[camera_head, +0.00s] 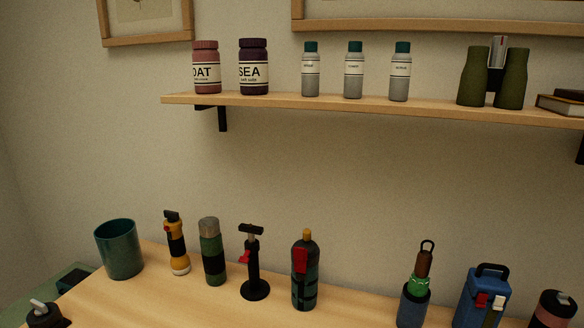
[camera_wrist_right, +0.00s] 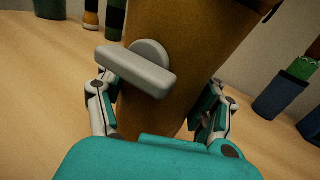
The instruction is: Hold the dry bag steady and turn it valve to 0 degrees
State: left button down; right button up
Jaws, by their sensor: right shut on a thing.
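The dry bag is a brown-orange body (camera_wrist_right: 205,45) that fills the upper middle of the right wrist view; its top is cut off by the frame. Its grey valve (camera_wrist_right: 135,72) has a round hub and a bar handle that slopes down from left to right, on the side facing the camera. My right gripper (camera_wrist_right: 163,95) has one finger on each side of the bag and is shut on it, below the valve. No finger is on the valve handle. The bag and both grippers are out of the head view.
A wooden tabletop (camera_head: 165,295) holds a teal cup (camera_head: 119,250), a yellow-black torch (camera_head: 177,245), a green flask (camera_head: 212,252), a black stand (camera_head: 253,265), a dark bottle (camera_head: 305,272) and a blue case (camera_head: 482,295). A wall shelf (camera_head: 300,103) with jars and binoculars (camera_head: 493,78) is above.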

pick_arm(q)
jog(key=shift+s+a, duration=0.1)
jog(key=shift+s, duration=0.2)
pick_arm(e)
jog(key=o, duration=1.6)
jog(key=shift+c, duration=0.2)
